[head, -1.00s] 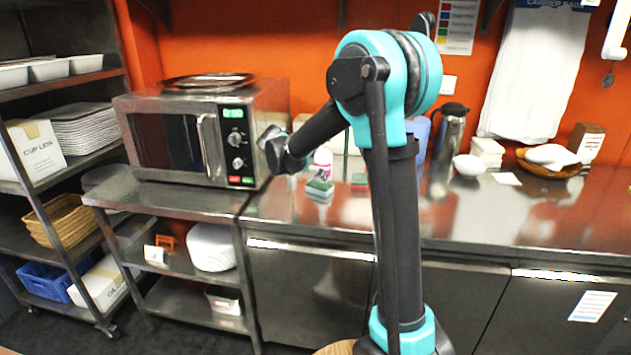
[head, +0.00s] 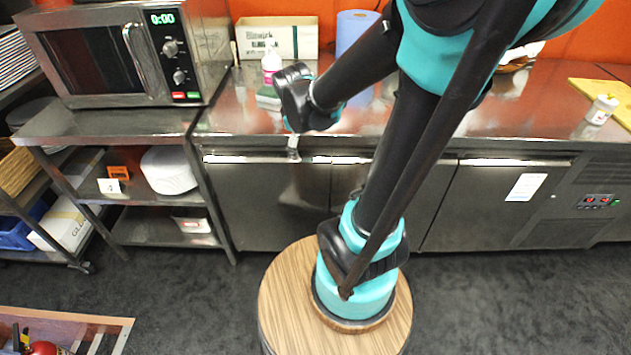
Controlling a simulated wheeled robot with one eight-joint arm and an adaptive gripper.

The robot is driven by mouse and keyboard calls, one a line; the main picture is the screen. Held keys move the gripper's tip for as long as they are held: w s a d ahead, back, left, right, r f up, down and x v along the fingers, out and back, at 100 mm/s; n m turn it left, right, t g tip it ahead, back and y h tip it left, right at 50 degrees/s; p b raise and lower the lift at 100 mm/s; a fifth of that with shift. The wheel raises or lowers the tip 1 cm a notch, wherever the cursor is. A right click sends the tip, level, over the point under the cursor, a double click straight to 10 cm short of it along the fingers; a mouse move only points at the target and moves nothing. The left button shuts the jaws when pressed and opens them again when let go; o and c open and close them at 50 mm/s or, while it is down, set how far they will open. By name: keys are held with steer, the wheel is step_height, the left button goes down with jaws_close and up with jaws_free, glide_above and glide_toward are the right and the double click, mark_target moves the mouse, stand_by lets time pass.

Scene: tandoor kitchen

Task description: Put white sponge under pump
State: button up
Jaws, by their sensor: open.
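A small sponge-like block (head: 268,97), dark green on top, lies on the steel counter, partly hidden behind my arm's end. I cannot tell whether it is the white sponge. A white bottle with a pink label (head: 271,64) stands just behind it; I cannot tell whether it has a pump top. My gripper (head: 293,148) points down at the counter's front edge, in front of the block and apart from it. Its fingers are small and hard to make out, but it is open, and I see nothing held in it.
A microwave (head: 115,55) stands at left on a steel shelf unit. A cardboard box (head: 277,38) and a blue roll (head: 356,30) are behind the bottle. A white shaker (head: 601,109) and a yellow board (head: 606,92) lie right. The counter (head: 520,115) is mostly clear between.

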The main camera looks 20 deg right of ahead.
steer(key=s+f+m+y, duration=0.2)
steer(key=s+f+m, duration=0.4)
steer(key=s+m, duration=0.3)
steer(key=shift+s+a+m, duration=0.2)
steer(key=shift+s+m, duration=0.2)
steer(key=shift+s, duration=1.2)
